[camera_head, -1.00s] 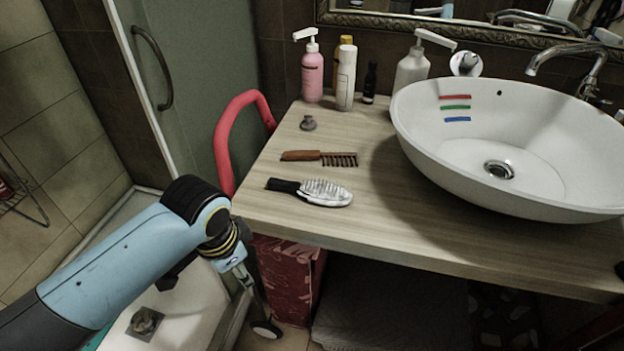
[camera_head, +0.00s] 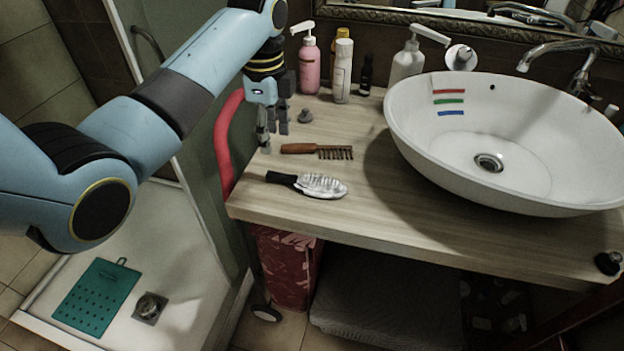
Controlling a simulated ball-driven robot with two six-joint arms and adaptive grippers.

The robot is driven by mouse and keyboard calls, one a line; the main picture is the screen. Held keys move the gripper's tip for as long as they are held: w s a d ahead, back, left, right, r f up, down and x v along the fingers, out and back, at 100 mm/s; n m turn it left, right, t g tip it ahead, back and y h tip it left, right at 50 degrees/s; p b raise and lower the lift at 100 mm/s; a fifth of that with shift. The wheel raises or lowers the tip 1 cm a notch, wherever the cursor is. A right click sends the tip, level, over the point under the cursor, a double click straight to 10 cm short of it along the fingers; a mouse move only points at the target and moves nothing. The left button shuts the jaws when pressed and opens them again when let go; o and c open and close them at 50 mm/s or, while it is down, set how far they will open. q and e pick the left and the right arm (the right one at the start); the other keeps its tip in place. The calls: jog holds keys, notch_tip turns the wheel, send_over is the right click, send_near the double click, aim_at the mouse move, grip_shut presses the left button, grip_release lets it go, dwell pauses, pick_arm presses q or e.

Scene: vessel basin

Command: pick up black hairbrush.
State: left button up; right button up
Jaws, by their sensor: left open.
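The black hairbrush (camera_head: 308,185) lies on the wooden counter near its front left edge. Its black handle points left and its pale bristle head points right. My left gripper (camera_head: 273,138) hangs fingers down over the counter's left side, behind the brush handle and left of the brown comb. It is open and empty, apart from the brush. My right gripper does not show.
A pink pump bottle (camera_head: 310,66) and a white bottle (camera_head: 343,71) stand behind. A white basin (camera_head: 470,185) fills the right. A red rail (camera_head: 222,150) borders the left.

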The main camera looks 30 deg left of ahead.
pick_arm(q)
send_over(279, 175)
jog(key=f, duration=0.4)
jog(key=shift+s+a+f, duration=0.1)
jog(key=shift+a+f, duration=0.05)
jog(key=shift+a, duration=0.15)
jog(key=f, duration=0.6)
jog(key=shift+d, duration=0.25)
jog(key=shift+r, duration=0.1)
grip_shut()
